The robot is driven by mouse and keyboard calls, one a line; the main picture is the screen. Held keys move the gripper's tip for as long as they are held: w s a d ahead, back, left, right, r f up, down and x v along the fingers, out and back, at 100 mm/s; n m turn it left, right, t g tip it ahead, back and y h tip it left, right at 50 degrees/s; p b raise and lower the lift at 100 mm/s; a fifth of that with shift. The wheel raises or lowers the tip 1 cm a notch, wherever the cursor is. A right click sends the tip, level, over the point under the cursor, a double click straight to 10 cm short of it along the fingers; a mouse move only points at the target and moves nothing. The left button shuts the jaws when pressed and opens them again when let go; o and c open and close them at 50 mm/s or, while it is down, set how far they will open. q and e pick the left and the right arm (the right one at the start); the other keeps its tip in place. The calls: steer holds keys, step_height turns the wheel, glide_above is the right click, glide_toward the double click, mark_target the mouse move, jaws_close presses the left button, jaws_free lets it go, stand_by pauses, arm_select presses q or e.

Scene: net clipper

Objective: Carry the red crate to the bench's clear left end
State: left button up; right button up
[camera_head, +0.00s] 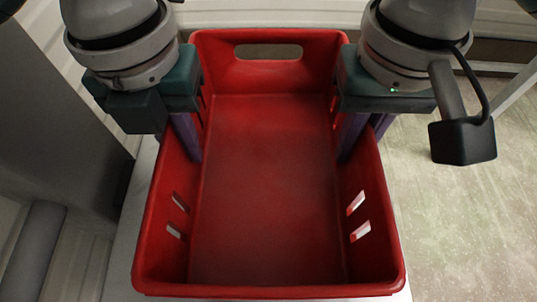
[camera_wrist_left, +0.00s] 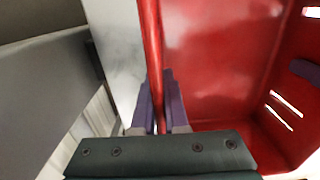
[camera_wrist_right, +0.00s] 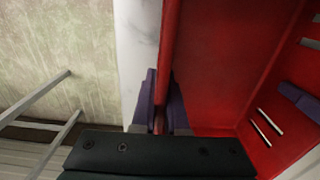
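The red crate (camera_head: 265,180) is empty, with slots in its side walls and a handle hole in its far wall. My left gripper (camera_head: 188,138) is at the crate's left wall, and my right gripper (camera_head: 352,136) is at its right wall. In the left wrist view, my left gripper's purple fingers (camera_wrist_left: 160,104) are closed on both sides of the wall. In the right wrist view, my right gripper's fingers (camera_wrist_right: 160,106) pinch the opposite wall the same way. A pale bench top (camera_head: 122,262) shows below the crate; I cannot tell whether they touch.
A grey upright panel (camera_head: 60,120) stands close on the left, with a grey rounded bar (camera_head: 35,250) below it. Open speckled floor (camera_head: 455,210) lies on the right. A ribbed pale wall (camera_head: 270,12) runs behind the crate.

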arm_select(q)
jaws_close()
arm_select(e)
jaws_close()
arm_select(q)
steer(key=shift+r, duration=0.1)
stand_by(0.6)
